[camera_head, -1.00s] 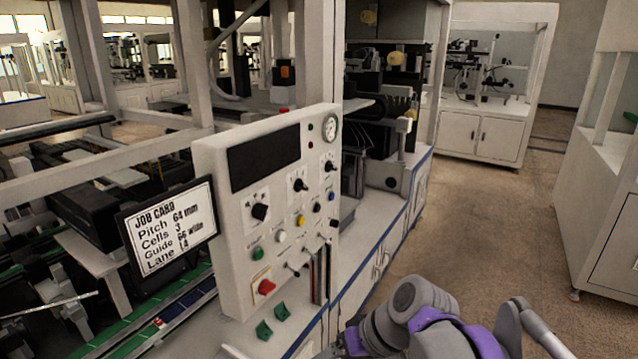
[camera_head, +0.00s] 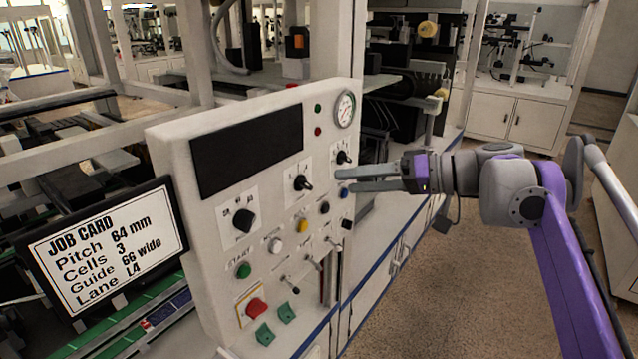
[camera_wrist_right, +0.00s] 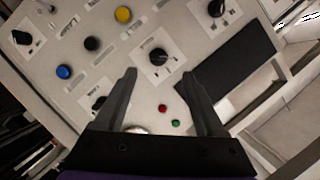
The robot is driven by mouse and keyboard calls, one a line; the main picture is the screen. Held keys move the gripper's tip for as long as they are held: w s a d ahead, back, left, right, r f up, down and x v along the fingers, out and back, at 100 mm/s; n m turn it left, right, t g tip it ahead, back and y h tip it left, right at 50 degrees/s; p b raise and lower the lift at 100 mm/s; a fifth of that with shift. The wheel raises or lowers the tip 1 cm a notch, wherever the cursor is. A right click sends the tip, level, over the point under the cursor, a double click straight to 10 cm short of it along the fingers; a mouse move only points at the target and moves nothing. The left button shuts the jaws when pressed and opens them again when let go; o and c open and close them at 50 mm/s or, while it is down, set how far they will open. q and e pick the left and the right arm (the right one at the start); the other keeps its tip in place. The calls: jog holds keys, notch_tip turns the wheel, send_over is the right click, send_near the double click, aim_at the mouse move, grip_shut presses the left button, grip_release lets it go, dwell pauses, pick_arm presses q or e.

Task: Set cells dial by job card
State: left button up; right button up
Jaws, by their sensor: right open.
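The job card (camera_head: 108,244) at the left reads Pitch 64 mm, Cells 3, Guide 66 wide, Lane L4. The white control panel (camera_head: 205,190) carries a large black dial (camera_head: 244,220), a middle black dial (camera_head: 301,182) and a right black dial (camera_head: 343,157). Their labels are too small to read, so I cannot tell which is cells. My right gripper (camera_head: 350,178) is open and empty at the panel's right side. In the right wrist view, a black dial (camera_wrist_right: 158,56) lies ahead between its fingertips, apparently untouched. My left gripper is out of view.
The panel also has a dark display (camera_head: 247,150), a pressure gauge (camera_head: 345,109), a green start button (camera_head: 243,270), a red button (camera_head: 256,308) and several small buttons and toggle levers. Machine frames stand behind. The floor to the right is open.

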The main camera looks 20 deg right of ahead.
aim_at(310, 185)
jog(key=x, duration=0.8)
jog(key=shift+w, duration=0.1)
jog(key=shift+d, duration=0.1)
jog(key=shift+c, duration=0.3)
grip_shut()
